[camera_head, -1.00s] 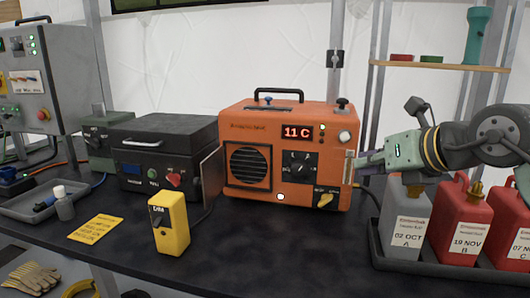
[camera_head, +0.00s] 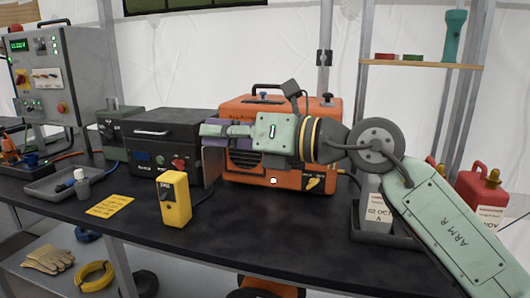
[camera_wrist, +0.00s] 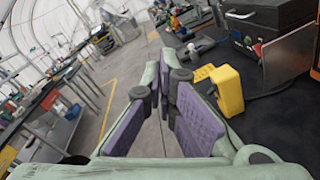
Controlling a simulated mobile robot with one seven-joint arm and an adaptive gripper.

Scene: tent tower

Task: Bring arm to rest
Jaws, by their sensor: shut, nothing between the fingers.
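My arm reaches in from the right in the head view, bent at a round grey joint.
The black case (camera_head: 155,155) stands left of the heater. A grey tray (camera_head: 55,184) lies at the left. The table front (camera_head: 250,235) is clear.

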